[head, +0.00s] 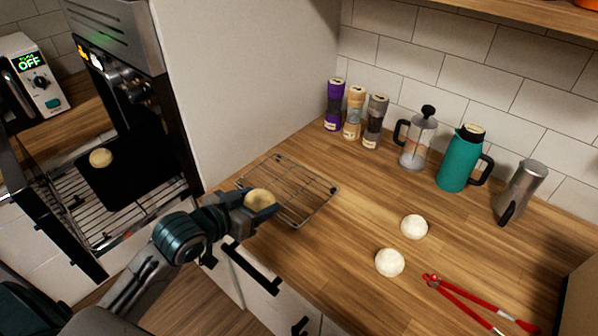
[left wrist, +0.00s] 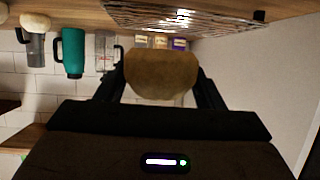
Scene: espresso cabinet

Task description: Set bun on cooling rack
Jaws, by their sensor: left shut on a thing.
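My left gripper (head: 255,207) is shut on a golden-brown bun (head: 260,199) at the front left edge of the cooling rack. In the left wrist view the bun (left wrist: 161,74) sits between the two dark fingers. The cooling rack (head: 300,192) is a wire grid on the wooden counter, otherwise bare; it also shows in the left wrist view (left wrist: 190,17). I cannot tell whether the bun touches the rack. Another bun (head: 100,158) lies on a dark tray (head: 125,185) in the open oven. Two pale dough balls (head: 414,226) (head: 389,262) lie on the counter. My right gripper is not in view.
Red tongs (head: 480,304) lie at the counter's front right. Three grinders (head: 354,112), a French press (head: 418,140), a teal jug (head: 459,160) and a moka pot (head: 520,190) stand along the tiled wall. The tall cabinet side (head: 245,80) rises left of the rack.

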